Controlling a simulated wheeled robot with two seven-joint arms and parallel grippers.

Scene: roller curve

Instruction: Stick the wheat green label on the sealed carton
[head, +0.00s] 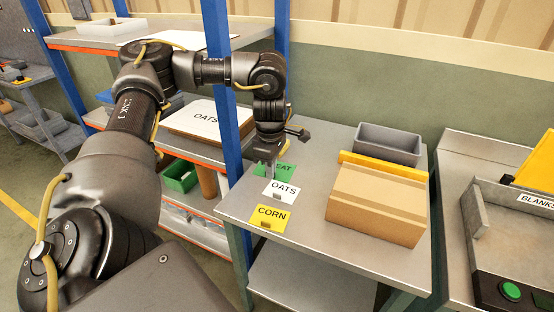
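The green label (286,171), with the letters "EAT" showing, lies near the back left of the grey metal table (308,238). My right gripper is out of view.
A white OATS label (283,194) and a yellow CORN label (269,217) lie in front of the green one. A grey bin (388,142) and a yellow bar (383,165) stand behind the carton. A blue shelf post (222,80) rises close to my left arm.

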